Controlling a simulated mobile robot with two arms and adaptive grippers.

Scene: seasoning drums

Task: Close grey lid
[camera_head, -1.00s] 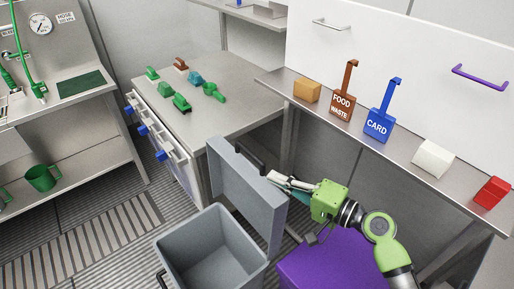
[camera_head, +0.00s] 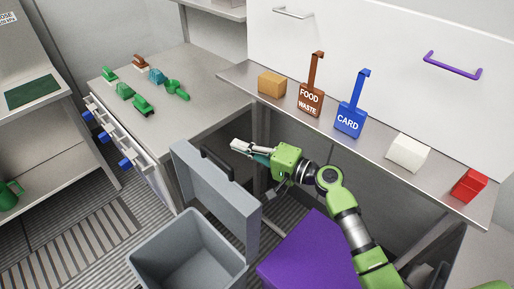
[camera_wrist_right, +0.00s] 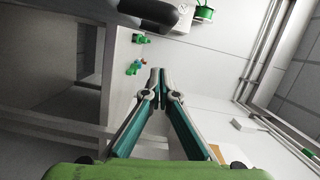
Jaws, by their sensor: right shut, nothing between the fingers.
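The grey lid (camera_head: 222,203) stands open and roughly upright on the right side of the grey bin (camera_head: 138,257). Its dark handle (camera_head: 218,167) is on the face turned away from the bin opening. My right gripper (camera_head: 236,146) is above and behind the lid near the handle, and looks apart from it. The right wrist view shows the gripper's fingers (camera_wrist_right: 158,88) meeting at the tips with nothing between them. A dark rounded part at the top of that view may be the handle; I cannot tell. My left gripper is out of view.
A purple bin (camera_head: 310,255) stands right of the grey bin, under my right arm. A shelf (camera_head: 380,147) with labelled tools and coloured blocks runs behind the arm. A steel counter (camera_head: 190,95) with green items lies back left.

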